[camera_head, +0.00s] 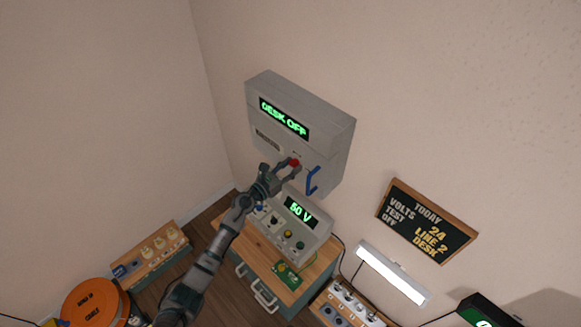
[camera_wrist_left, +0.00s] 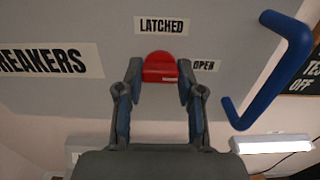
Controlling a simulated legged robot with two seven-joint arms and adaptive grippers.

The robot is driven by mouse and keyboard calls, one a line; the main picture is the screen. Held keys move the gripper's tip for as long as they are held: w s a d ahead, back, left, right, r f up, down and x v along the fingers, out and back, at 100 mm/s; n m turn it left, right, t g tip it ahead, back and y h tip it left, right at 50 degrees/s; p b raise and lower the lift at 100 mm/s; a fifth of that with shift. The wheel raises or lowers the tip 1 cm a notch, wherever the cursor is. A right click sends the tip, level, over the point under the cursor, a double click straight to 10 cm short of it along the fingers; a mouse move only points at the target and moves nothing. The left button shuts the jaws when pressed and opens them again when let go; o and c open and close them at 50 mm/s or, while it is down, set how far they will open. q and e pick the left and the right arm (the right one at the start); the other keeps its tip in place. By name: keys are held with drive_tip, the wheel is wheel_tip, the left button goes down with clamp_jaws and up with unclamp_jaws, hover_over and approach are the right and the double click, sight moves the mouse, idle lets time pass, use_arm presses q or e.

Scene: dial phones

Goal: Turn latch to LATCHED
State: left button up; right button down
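The red latch knob (camera_head: 294,163) is on the front of a grey wall box (camera_head: 320,122). In the left wrist view the knob (camera_wrist_left: 160,66) sits between the fingertips of my left gripper (camera_wrist_left: 160,82), which appear to touch its two sides. The LATCHED label (camera_wrist_left: 162,26) is directly above the knob and the OPEN label (camera_wrist_left: 204,65) is to its right. The knob's exact pointing direction is hard to tell. In the head view my left gripper (camera_head: 286,168) reaches up to the knob from below left. My right gripper is not in view.
A blue handle (camera_head: 313,181) sticks out just right of the knob. A BREAKERS label (camera_wrist_left: 45,61) is at the left. Below stands a console (camera_head: 318,242) reading 50 V on a wooden cabinet (camera_head: 310,290). A notice board (camera_head: 427,222) and lamp (camera_head: 394,274) are at the right.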

use_arm(q)
drive_tip(key=shift+c, duration=0.8)
